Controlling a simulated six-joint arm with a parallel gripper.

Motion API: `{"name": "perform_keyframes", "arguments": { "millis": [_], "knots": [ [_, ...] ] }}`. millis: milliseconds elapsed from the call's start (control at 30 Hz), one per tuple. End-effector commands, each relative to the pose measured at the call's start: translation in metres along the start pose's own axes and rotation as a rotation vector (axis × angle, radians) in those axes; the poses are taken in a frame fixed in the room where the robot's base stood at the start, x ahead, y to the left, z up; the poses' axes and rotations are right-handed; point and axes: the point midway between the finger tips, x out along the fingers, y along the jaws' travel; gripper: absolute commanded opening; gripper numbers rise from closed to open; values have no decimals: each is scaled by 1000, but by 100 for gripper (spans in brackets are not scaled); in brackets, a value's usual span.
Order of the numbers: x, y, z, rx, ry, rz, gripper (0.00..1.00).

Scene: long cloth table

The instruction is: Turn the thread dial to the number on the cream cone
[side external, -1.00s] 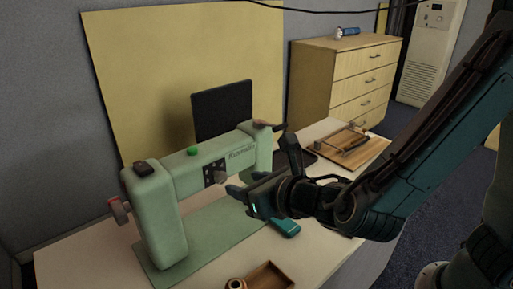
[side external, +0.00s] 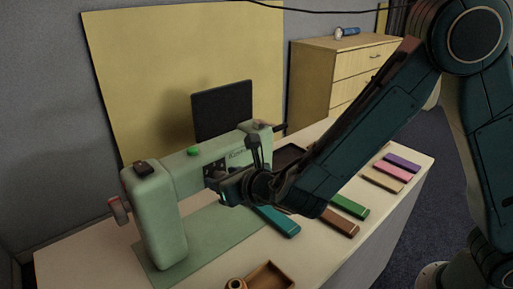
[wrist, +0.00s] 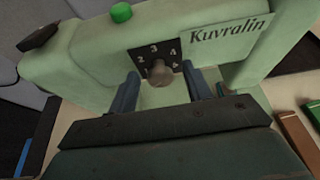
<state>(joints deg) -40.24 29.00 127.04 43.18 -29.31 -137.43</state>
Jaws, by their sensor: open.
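The thread dial (wrist: 159,74) is a grey-brown knob on a dark plate (wrist: 148,52) on the front of the pale green sewing machine (wrist: 75,68). The digits 2, 3 and 4 show above and beside the knob; the lower marks are partly covered. I cannot tell which number it is set to. My gripper (side external: 211,184) is open in front of the dial. In the wrist view its two blue-grey fingers stand left and right of the knob, with gaps visible. I cannot make out a cream cone or its number.
A green button (side external: 194,152) sits on the machine's arm. Teal (side external: 277,221), green (side external: 349,206) and brown (side external: 338,228) bars lie right of the machine. A wooden tray (side external: 270,277) and a small round tan item (side external: 236,283) are at the front edge.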

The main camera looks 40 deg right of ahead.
Motion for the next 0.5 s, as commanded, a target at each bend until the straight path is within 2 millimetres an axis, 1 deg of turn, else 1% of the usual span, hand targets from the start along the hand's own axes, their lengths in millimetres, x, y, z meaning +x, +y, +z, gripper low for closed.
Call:
{"name": "perform_keyframes", "arguments": {
  "millis": [100, 267, 300, 333, 500],
  "knots": [
    [0, 0, 0, 0, 0, 0, 49],
    [0, 0, 0, 0, 0, 0, 18],
    [0, 0, 0, 0, 0, -1, 10],
    [0, 0, 0, 0, 0, -1, 6],
    [0, 0, 0, 4, 0, 0, 6]
  ]
}}
